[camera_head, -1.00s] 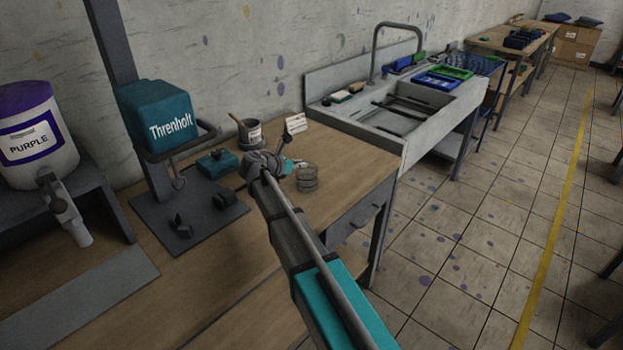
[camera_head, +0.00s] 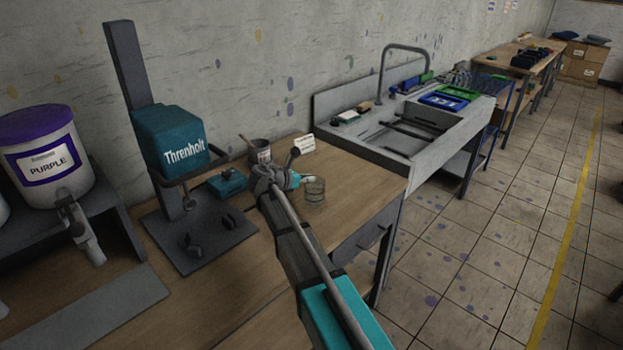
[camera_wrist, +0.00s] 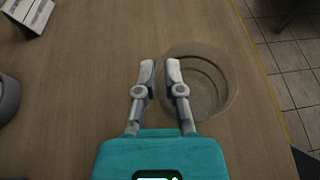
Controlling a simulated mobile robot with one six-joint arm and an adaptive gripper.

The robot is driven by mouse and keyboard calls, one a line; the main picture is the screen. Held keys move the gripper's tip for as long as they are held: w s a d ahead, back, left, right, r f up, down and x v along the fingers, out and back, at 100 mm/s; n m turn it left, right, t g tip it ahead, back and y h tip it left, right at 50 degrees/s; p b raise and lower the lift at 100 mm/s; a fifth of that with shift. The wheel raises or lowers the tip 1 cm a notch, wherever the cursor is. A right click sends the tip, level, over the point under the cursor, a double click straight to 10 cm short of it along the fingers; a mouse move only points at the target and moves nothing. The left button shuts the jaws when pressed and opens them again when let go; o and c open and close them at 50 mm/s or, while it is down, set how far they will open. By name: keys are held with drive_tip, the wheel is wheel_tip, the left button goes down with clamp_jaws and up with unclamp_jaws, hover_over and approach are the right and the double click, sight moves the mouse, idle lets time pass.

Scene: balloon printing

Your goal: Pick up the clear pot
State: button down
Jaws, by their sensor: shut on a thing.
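The clear pot (camera_head: 315,192) is a see-through round vessel near the right end of the wooden workbench. It also shows in the wrist view (camera_wrist: 218,92), from above, as a faint ring right of centre. My gripper (camera_wrist: 160,70) is at the pot's left side, its two fingers close together with the left rim between them. It is shut on the pot's wall. In the head view my gripper (camera_head: 298,180) is just left of the pot, partly hidden by my arm. I cannot tell whether the pot touches the bench or is slightly raised.
A dark pot (camera_head: 262,152) with a stick and a small white card (camera_head: 304,144) are behind my gripper. A sink (camera_head: 400,135) adjoins the bench's right end. The bench edge is close to the pot.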

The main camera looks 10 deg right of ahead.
wheel_tip(320, 180, up, 7)
drive_tip(key=p, duration=0.6)
drive_tip(key=shift+f, duration=0.1)
idle(0.5)
drive_tip(key=shift+s, duration=0.1)
